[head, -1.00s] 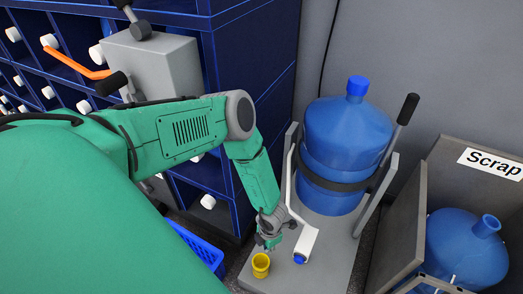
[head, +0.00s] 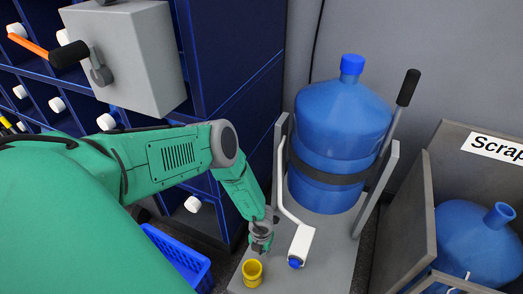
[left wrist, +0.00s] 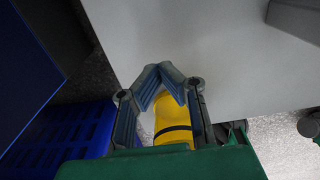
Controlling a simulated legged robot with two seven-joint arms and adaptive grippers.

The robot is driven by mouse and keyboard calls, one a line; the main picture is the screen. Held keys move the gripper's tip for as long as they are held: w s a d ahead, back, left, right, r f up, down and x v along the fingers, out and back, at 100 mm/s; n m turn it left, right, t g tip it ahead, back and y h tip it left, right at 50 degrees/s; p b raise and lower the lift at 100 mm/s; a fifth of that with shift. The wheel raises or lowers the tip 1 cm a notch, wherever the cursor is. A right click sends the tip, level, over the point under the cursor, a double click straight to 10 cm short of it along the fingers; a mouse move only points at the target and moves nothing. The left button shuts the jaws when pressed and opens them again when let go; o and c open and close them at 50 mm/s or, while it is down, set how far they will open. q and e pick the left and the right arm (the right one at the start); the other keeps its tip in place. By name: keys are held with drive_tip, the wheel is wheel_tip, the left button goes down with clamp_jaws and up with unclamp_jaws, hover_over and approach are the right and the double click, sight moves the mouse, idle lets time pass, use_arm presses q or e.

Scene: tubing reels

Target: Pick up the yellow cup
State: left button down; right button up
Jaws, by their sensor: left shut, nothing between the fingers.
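The yellow cup (head: 252,273) stands on the grey platform (head: 328,262), near its front left corner. My left gripper (head: 259,248) is just above and behind the cup in the head view. In the left wrist view, the fingertips (left wrist: 162,72) of the left gripper meet, with nothing between them. The yellow cup (left wrist: 173,122) shows beyond the fingers there, partly hidden by them. Whether the fingers touch the cup I cannot tell. My right gripper is not in view.
A white roller-like tool (head: 301,244) lies right of the cup. A strapped blue water jug (head: 343,125) stands behind it on the platform. A blue basket (head: 180,258) is at left, below the blue shelving (head: 240,70). A scrap bin (head: 409,220) stands at right.

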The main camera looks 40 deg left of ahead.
sight(252, 269)
use_arm(q)
drive_tip(key=shift+s+d+f, duration=0.15)
drive_tip(key=shift+s+d, duration=0.1)
drive_tip(key=shift+s, duration=0.15)
drive_tip(key=shift+s+d+p, duration=0.1)
drive_tip(key=shift+s+p, duration=0.2)
drive_tip(key=shift+s, duration=0.05)
drive_tip(key=shift+s+d+r+p, duration=0.1)
drive_tip(key=shift+s+r+p, duration=0.2)
drive_tip(key=shift+s+p, duration=0.2)
drive_tip(key=shift+s+d+p, duration=0.2)
drive_tip(key=shift+s+p, duration=0.25)
drive_tip(key=shift+p, duration=0.1)
drive_tip(key=shift+s+f, duration=0.15)
drive_tip(key=shift+s, duration=0.05)
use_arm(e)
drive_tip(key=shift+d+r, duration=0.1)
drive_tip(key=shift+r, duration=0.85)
